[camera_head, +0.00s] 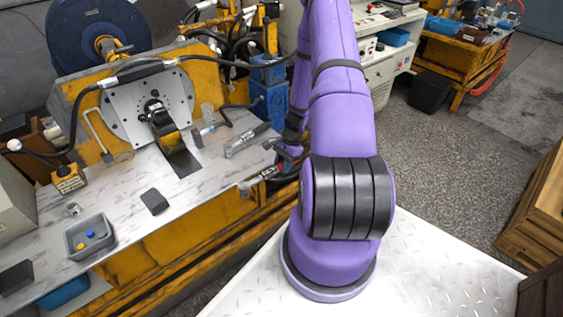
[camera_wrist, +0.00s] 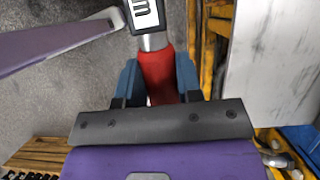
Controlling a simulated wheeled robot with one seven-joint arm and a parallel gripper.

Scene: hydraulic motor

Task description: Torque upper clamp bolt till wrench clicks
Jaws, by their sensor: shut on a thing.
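My gripper (camera_wrist: 159,78) is shut on the red grip of a torque wrench (camera_wrist: 158,72). Its two blue fingers press on either side of the grip. The wrench has a silver shaft and a black-and-white display by the top edge of the wrist view. In the head view the wrench (camera_head: 266,173) points left over the front edge of the workbench, and my gripper (camera_head: 286,160) is partly hidden by my arm. The hydraulic motor (camera_head: 162,122), black and yellow, sits on a light round-holed plate (camera_head: 122,108). The upper clamp bolt is too small to make out.
The marbled workbench (camera_head: 120,215) holds a grey tray (camera_head: 90,238) with small blue and yellow parts, a dark block (camera_head: 154,201) and loose tools (camera_head: 247,139). Black hoses cross above the motor. A wooden crate (camera_head: 535,220) stands at the right. Speckled floor lies open behind my arm.

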